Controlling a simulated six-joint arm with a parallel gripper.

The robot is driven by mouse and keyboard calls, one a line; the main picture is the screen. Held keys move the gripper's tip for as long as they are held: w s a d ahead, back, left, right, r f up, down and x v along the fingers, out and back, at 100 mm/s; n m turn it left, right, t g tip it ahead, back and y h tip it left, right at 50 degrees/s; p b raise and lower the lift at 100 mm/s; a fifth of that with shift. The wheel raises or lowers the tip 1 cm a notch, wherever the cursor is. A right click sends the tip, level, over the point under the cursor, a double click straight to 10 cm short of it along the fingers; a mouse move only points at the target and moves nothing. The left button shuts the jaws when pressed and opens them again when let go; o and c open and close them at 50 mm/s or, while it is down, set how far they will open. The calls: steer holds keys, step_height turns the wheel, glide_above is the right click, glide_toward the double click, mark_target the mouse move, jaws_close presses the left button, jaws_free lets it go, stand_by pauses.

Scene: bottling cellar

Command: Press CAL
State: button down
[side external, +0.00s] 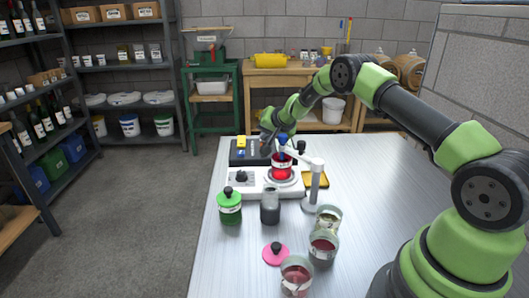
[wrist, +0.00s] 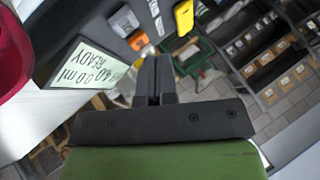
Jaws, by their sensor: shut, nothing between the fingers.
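A dark control panel (side external: 240,157) lies at the back left of the white bench device. In the wrist view the panel (wrist: 95,22) carries a pale display (wrist: 82,66) with "ml" and "READY" on it, an orange key (wrist: 138,41), a yellow block (wrist: 184,16) and small white labels (wrist: 124,20). I cannot read which key is CAL. My gripper (side external: 265,150) is over the right part of the panel. In the wrist view its fingers (wrist: 154,72) are together and empty, with the tips close to the orange key; contact cannot be told.
A green jar (side external: 230,208), a grey jar (side external: 270,210), glass jars (side external: 323,248) and a pink lid (side external: 276,254) are in front. The table's right is clear.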

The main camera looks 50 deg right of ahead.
steer(key=shift+f, duration=0.9)
steer(key=shift+f, duration=0.1)
stand_by(1.3)
steer(key=shift+f, duration=0.3)
steer(key=shift+f, duration=0.45)
stand_by(0.9)
steer(key=shift+r, duration=0.85)
steer(key=shift+r, duration=2.55)
